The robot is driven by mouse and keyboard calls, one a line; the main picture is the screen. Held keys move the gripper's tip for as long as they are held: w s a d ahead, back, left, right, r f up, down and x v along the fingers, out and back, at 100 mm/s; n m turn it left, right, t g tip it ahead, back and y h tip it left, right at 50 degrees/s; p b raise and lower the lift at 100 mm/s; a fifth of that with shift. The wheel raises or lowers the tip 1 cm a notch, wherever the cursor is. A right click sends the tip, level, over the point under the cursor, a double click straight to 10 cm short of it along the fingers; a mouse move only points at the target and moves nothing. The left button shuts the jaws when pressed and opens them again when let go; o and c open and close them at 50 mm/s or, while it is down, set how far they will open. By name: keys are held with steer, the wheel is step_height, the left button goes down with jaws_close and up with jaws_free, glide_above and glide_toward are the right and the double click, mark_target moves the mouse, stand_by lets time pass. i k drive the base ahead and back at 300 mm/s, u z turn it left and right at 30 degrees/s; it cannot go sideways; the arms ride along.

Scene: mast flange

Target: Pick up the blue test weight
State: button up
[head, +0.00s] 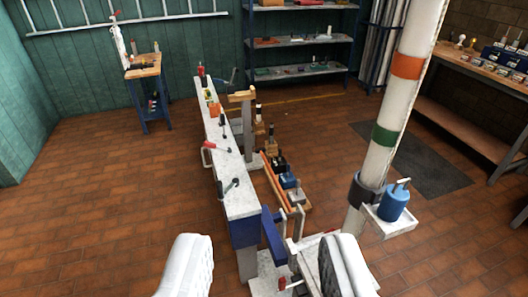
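The blue test weight (394,201) is a blue cylinder with a pale handle on top. It stands upright on a small white shelf (392,226) fixed to the white mast (391,125) by a dark collar, right of centre. My gripper (262,268) shows at the bottom as two white padded fingers, spread wide apart with nothing between them. It is to the left of the weight and nearer the camera, not touching it.
A long pale beam (226,160) with clamps and small tools runs away left of centre. Beside it is a low rack (282,178) with several dark and blue items. A workbench (480,75) stands at right, shelving (301,42) at the back. Open brick floor lies at left.

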mark_target(394, 200)
steer(key=z, duration=0.9)
steer(key=k, duration=1.75)
steer(key=u, duration=0.6)
steer(key=i, duration=1)
steer(key=z, duration=0.1)
